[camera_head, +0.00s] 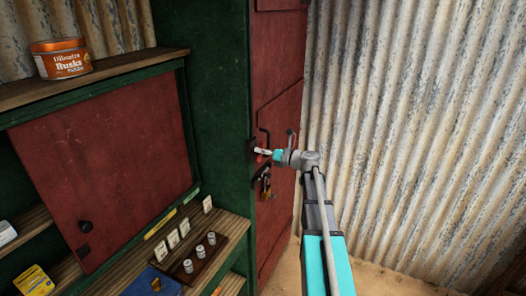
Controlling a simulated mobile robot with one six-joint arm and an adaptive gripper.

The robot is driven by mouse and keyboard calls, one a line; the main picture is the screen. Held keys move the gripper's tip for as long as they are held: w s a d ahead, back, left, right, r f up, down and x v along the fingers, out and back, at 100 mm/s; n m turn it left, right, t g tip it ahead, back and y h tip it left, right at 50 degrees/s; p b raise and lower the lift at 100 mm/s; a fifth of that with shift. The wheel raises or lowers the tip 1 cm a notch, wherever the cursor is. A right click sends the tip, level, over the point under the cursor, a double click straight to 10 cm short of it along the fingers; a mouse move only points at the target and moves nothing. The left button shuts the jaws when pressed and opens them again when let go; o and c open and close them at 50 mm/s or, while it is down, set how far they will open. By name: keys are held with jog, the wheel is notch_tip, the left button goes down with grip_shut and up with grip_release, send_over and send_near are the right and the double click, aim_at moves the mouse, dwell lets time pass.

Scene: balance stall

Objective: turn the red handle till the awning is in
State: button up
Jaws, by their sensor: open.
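My gripper (267,154) is at the edge of the tall green and red cabinet, reached from the lower right by my arm. It is open. A small red part (259,158) shows at its fingertips, beside a dark fitting on the cabinet's edge; this may be the red handle, but my gripper hides most of it. I cannot tell whether the fingers touch it or stand around it. I do not make out the awning in this view.
A shelf (95,78) with an orange tin (62,59) is at left. Small weights (199,251) stand on a lower counter. A corrugated wall (420,130) is at right.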

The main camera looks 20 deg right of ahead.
jog(key=shift+w+a, duration=0.1)
grip_shut()
jog(key=shift+d, duration=0.2)
jog(key=shift+a, duration=0.15)
jog(key=shift+n, duration=0.3)
